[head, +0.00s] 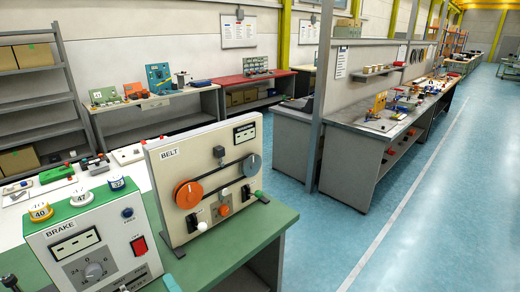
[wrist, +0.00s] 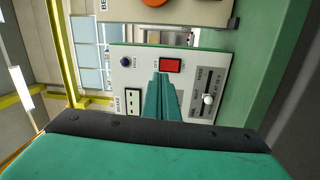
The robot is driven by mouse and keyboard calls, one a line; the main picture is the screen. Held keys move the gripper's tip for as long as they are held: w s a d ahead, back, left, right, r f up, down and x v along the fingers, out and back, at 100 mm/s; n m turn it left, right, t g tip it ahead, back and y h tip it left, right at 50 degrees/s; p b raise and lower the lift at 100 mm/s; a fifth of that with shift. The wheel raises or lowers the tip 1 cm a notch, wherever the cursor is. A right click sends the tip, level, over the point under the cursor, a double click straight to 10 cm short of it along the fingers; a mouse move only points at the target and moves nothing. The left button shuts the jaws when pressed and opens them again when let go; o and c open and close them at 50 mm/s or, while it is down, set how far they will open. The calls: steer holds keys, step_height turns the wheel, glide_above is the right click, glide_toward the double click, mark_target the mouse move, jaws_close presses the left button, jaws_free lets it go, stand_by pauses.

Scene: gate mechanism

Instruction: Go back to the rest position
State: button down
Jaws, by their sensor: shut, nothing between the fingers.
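My gripper (wrist: 161,82) shows in the wrist view as two teal fingers pressed together, with nothing between them. It points at the front of the white BRAKE unit (wrist: 190,113), which appears turned sideways there. A gap between the fingertips and the panel is hard to judge. The fingertips lie beside the red rocker switch (wrist: 171,65) and cover part of the panel. In the head view the BRAKE unit (head: 115,240) stands at the lower left with its dial (head: 94,271). My gripper is not clearly seen in the head view.
The BELT unit (head: 205,150), with orange and grey pulleys, stands right behind the BRAKE unit on the green bench (head: 240,232). Numbered rings lie on top of the BRAKE unit. A grey post (head: 322,100) and a long workbench (head: 375,133) stand beyond. The blue floor at right is clear.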

steer(key=s+d+f+m+t+h, duration=0.1)
steer(key=s+d+f+m+h, duration=0.3)
steer(key=d+f+m, duration=0.35)
steer(key=s+d+f+m+t+h, duration=0.2)
steer(key=s+d+f+m+h, duration=0.3)
steer(key=d+f+m, duration=0.25)
steer(key=s+d+m+h, duration=0.1)
steer(key=s+d+m, duration=0.2)
steer(key=s, duration=0.3)
steer(key=s+d+f+m+h, duration=0.1)
steer(key=s+d+m+h, duration=0.1)
steer(key=s, duration=0.5)
steer(key=s+d+f+m+h, duration=0.1)
steer(key=s+d+m, duration=0.4)
steer(key=s+m, duration=0.1)
steer(key=shift+s+g+h, duration=0.3)
steer(key=shift+s+g, duration=0.1)
steer(key=shift+s, duration=0.2)
steer(key=shift+w, duration=0.15)
